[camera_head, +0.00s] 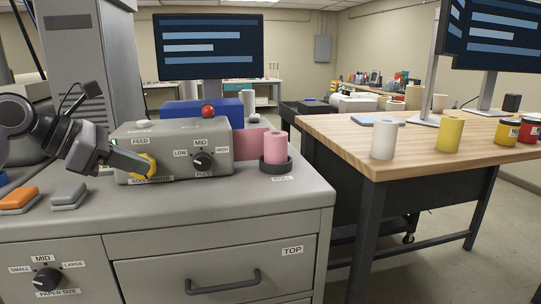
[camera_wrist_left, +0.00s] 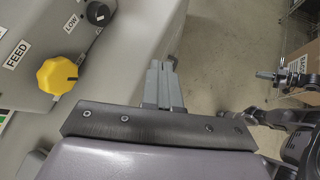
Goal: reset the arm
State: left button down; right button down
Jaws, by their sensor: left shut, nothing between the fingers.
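My left gripper (camera_head: 150,167) comes in from the left in the head view, in front of the grey control box (camera_head: 215,139). Its fingers are shut and empty, and they also show shut in the left wrist view (camera_wrist_left: 164,85). A yellow knob (camera_head: 151,160) on the box front is partly hidden behind the fingertips in the head view. In the left wrist view the yellow knob (camera_wrist_left: 57,75) stands clear, left of the fingers and apart from them. My right gripper is not seen in the head view.
A pink roll (camera_head: 276,147) stands in a dark holder right of the box. A red button (camera_head: 208,112) is behind the box.

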pick_arm(q)
jog(key=s+d+f+n+t+h, duration=0.1)
jog(key=s+d+f+n+h, duration=0.1)
jog(key=d+f+n+h, duration=0.4)
jog(key=s+d+f+n+t+h, duration=0.2)
jog(key=s+d+f+n+h, duration=0.15)
jog(key=d+f+n, duration=0.35)
jog(key=s+a+f+n+t+y, duration=0.1)
jog(key=s+f+n+t+y, duration=0.1)
jog(key=f+n+y, duration=0.35)
jog(key=s+a+f+n+t+y, duration=0.1)
jog(key=a+f+n+t+y, duration=0.15)
jog(key=f+n, duration=0.6)
jog(key=s+f+n+t+y, duration=0.2)
jog(key=f+n+y, duration=0.25)
jog(key=n, duration=0.45)
jog(key=s+a+f+n+g+y, duration=0.1)
jog(key=s+f+n+g+y, duration=0.2)
jog(key=s+f, duration=1.2)
jog(key=n+g, duration=0.3)
jog(key=n, duration=0.3)
jog(key=shift+s+a+f+n, duration=0.15)
jog(key=shift+s+a+n, duration=0.05)
jog(key=shift+s+n, duration=0.1)
jog(key=shift+g, duration=0.25)
